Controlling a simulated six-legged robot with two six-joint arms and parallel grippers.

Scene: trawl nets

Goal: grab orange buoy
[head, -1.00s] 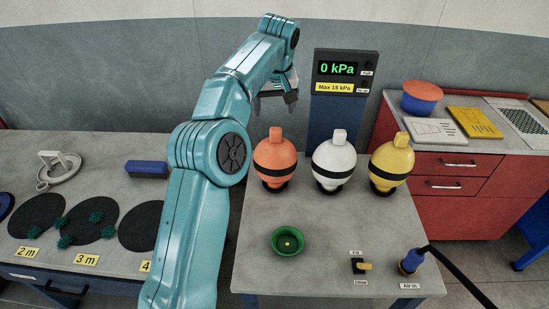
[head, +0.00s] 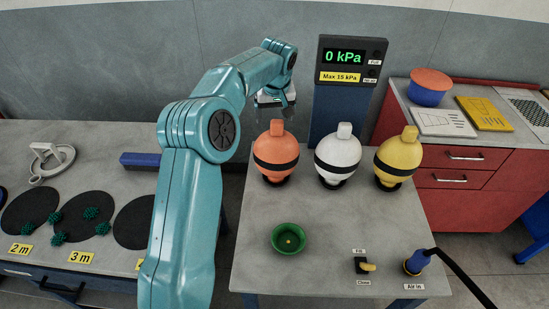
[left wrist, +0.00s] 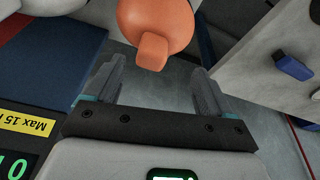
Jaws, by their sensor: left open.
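The orange buoy (head: 276,150) stands upright on a dark ring on the grey table, with a black band around its middle and a block-shaped top. It is the leftmost of three buoys. My left gripper (head: 276,112) is behind and just above the buoy's top in the head view, jaws open and empty. In the left wrist view, the orange buoy's top (left wrist: 152,50) lies ahead of the open fingers, roughly centred between them and apart from both. The buoy's lower part is cut off in that view. My right gripper is not in view.
A white buoy (head: 338,155) and a yellow buoy (head: 395,160) stand right of the orange one. A pressure display (head: 347,65) rises behind them. A green dish (head: 288,238), a small valve (head: 364,266) and an air hose fitting (head: 417,262) are nearer the front.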

